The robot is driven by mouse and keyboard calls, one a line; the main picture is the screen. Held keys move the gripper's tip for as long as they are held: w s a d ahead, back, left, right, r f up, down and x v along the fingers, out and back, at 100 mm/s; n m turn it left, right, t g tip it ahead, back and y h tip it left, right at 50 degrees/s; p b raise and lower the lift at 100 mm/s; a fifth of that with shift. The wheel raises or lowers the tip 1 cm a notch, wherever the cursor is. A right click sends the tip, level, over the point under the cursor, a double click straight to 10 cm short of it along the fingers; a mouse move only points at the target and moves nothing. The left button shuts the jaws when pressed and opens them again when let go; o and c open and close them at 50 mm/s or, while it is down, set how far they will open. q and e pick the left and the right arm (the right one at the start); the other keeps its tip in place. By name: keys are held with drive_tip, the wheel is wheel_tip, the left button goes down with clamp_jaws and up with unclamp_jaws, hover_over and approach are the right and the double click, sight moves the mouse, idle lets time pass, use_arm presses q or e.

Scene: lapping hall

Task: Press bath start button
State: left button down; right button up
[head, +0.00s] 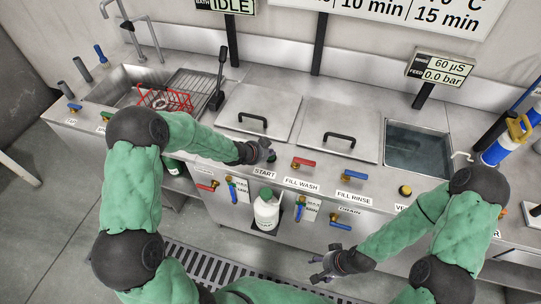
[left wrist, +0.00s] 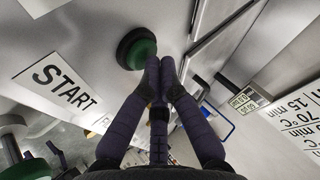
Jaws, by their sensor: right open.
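The green bath start button (left wrist: 139,50), in a dark collar, sits on the steel counter beside the START label (left wrist: 62,84). In the head view the START label (head: 264,172) is on the bench front edge, just below my left gripper (head: 268,150). My left gripper also shows in the left wrist view (left wrist: 160,62), with its two fingertips together and empty. The tips are right beside the button in that view; I cannot tell whether they touch it. My right gripper (head: 325,264) is open and empty, low in front of the bench. The bath display (head: 228,5) reads IDLE.
Two lidded baths (head: 256,104) with black handles lie behind the button. The red fill wash handle (head: 304,163) and blue fill rinse handle (head: 355,176) stand to the right. A black lever (head: 219,80) rises by the sink with a red basket (head: 165,98).

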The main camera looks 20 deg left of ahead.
use_arm(q)
drive_tip(key=shift+f, duration=0.2)
drive_tip(key=shift+r, duration=0.2)
drive_tip(key=shift+r+p, duration=0.6)
drive_tip(key=shift+r, duration=0.15)
drive_tip(key=shift+r+p, duration=2.15)
drive_tip(key=shift+r, duration=0.4)
drive_tip(key=shift+f, duration=0.1)
